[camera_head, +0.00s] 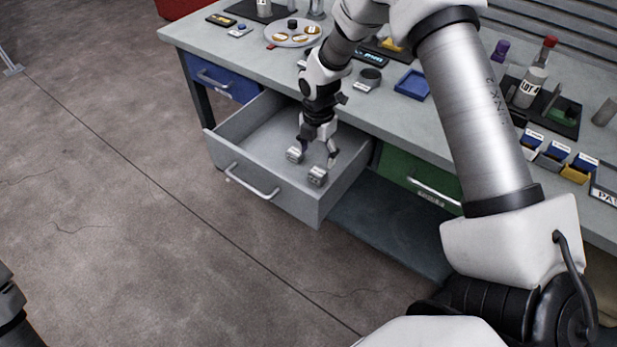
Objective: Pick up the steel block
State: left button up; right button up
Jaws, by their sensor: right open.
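Two small grey metal blocks lie in the open grey drawer (240,178): one at the left (294,155) and one nearer the drawer front (317,176). Both look like steel; I cannot tell which is the named steel block. My right gripper (316,152) points down into the drawer with its fingers spread, open and empty. Its left finger is just above the left block and its right finger is beside and above the nearer block. I cannot tell whether either finger touches a block. My left gripper is not in view.
The drawer is pulled out from the workbench (260,62), between a blue drawer (222,82) and a green drawer (408,172). The drawer walls surround the gripper. A round tray (283,40), blue tray (412,83) and several small items stand on the benchtop.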

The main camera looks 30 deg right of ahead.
aim_at(318, 172)
jog(key=f, duration=0.7)
jog(key=shift+s+d+f, duration=0.1)
jog(key=shift+d+f, duration=0.15)
jog(key=shift+f, duration=0.4)
jog(key=shift+r, duration=0.1)
grip_shut()
